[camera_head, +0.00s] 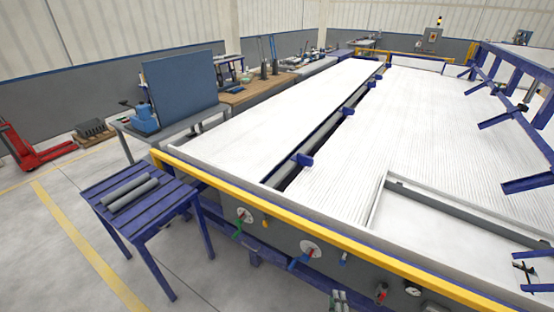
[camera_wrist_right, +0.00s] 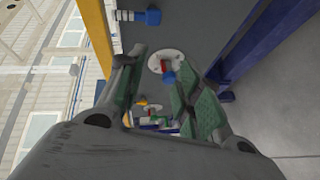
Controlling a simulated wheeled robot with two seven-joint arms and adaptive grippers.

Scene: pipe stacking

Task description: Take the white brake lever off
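No lever that is clearly white shows in either view. On the grey front panel of the big table, a green lever (camera_head: 238,230) and a blue lever (camera_head: 297,263) sit at two white round plates (camera_head: 310,248). My right gripper (camera_head: 338,297) is at the bottom edge of the head view, below the panel's controls. In the right wrist view its two green-padded fingers (camera_wrist_right: 157,70) are apart with nothing held. Beyond the tips is a white round plate (camera_wrist_right: 157,56) with a red part and a blue handle (camera_wrist_right: 169,77). My left gripper is not in view.
A yellow rail (camera_head: 290,216) runs along the table's front edge above the controls. A blue slatted table (camera_head: 160,198) holding grey pipes (camera_head: 130,193) stands left.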

